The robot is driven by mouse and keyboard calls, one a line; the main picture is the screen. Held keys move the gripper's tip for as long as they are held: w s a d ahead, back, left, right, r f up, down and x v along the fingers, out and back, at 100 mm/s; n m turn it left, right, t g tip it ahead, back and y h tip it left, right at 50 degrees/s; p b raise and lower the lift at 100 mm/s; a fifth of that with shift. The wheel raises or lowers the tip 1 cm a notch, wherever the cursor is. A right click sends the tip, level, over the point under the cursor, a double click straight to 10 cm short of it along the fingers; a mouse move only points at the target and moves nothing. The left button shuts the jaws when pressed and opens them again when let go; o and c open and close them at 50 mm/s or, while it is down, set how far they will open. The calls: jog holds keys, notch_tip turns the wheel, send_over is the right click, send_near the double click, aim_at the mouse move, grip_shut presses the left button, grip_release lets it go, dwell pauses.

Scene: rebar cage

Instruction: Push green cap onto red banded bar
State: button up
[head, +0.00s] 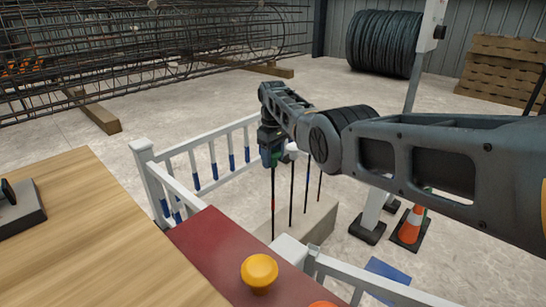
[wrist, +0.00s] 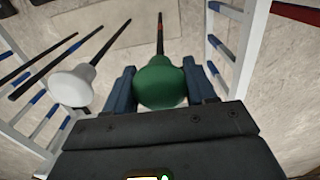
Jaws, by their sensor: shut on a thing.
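The green cap (wrist: 160,82) sits between the two fingers of my gripper (wrist: 162,88) in the wrist view, and the fingers are shut on it. In the head view my gripper (head: 270,150) is at the top of the red banded bar (head: 273,205), with a bit of the green cap (head: 276,158) showing. The bar stands upright in a low concrete block. In the wrist view the bar (wrist: 160,35) runs out from behind the cap, in line with it. The cap hides the bar's tip, so I cannot tell how far the cap is over it.
A white cap (wrist: 72,85) is on a neighbouring bar to the left in the wrist view. Further dark bars with blue bands (head: 307,182) stand beside it. White railings (head: 205,160) surround the block.

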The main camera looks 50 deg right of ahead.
aim_at(273, 150)
jog(key=shift+f+b, duration=0.9)
jog(key=shift+f, duration=0.15)
jog(key=o, duration=1.1)
jog(key=shift+r+p, duration=1.6)
jog(key=shift+r, duration=2.25)
